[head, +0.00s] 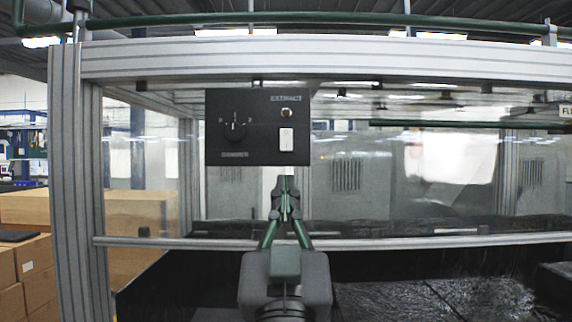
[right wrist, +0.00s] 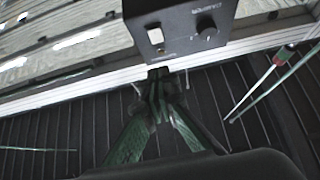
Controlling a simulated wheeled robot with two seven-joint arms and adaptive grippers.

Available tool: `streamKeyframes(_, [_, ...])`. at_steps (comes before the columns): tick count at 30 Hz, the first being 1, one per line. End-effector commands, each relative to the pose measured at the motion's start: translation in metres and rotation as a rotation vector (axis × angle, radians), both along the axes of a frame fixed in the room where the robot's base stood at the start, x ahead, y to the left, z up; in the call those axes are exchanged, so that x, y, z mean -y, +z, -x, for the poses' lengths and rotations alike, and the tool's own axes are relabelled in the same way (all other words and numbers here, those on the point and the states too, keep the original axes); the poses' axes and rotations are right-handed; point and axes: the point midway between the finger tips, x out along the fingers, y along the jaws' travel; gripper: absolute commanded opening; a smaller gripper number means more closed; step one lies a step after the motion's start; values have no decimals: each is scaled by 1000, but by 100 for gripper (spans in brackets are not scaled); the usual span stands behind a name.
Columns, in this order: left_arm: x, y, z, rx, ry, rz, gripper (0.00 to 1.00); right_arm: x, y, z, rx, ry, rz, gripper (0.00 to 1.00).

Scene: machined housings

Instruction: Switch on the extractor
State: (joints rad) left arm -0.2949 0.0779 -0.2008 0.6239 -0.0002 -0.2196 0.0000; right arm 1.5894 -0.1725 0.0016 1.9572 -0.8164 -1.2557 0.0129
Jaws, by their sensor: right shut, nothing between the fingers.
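A black control panel (head: 258,150) labelled EXTRACT hangs near the top of the framed enclosure. It has a white rocker switch (head: 286,139), a small round indicator (head: 286,113) above it and a dark rotary knob (head: 235,131) to the left. My right gripper (head: 286,182) is shut and empty, with its fingertips just below the panel, under the switch. In the right wrist view the closed fingertips (right wrist: 158,75) show below the panel, near the white switch (right wrist: 155,36) and the knob (right wrist: 206,31). Whether they touch the panel cannot be told. My left gripper is not in view.
The enclosure has a grey metal frame (head: 70,150) with clear panes and a horizontal rail (head: 420,242) below the panel. Cardboard boxes (head: 25,270) are stacked at the left. Dark sheeting (head: 430,299) lies inside at the lower right.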

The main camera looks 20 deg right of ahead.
Motion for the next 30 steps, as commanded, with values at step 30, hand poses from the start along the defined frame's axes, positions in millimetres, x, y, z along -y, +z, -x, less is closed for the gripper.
streamKeyframes(30, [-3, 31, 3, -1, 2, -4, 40, 33, 55, -112, -1, -1, -1, 0])
